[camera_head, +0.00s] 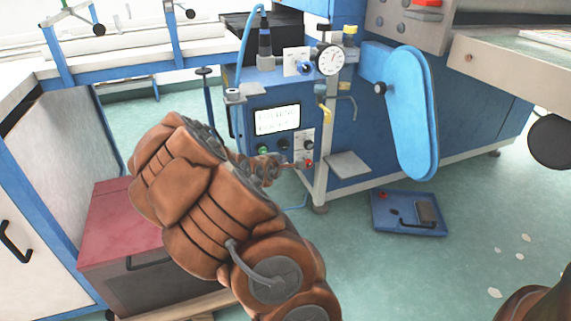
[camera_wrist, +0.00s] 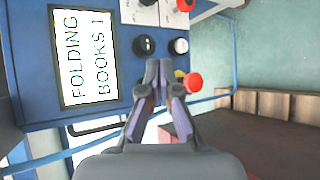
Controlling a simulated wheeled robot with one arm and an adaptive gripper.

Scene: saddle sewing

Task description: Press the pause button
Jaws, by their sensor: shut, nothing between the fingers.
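The blue machine's control panel (camera_head: 275,115) has a lit display (camera_head: 277,120) with buttons and knobs below and beside it. A green button (camera_head: 262,150) shows in the head view. I cannot tell which control is the pause button. My gripper (camera_wrist: 158,66) is shut and empty, its tips in front of the panel below the display. It hides part of the panel; contact cannot be told.
Another red button (camera_head: 309,163) is at the panel's right edge. A blue foot pedal (camera_head: 408,213) lies on the floor at right. A red-topped cabinet (camera_head: 118,215) stands at left. Green floor is open at right.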

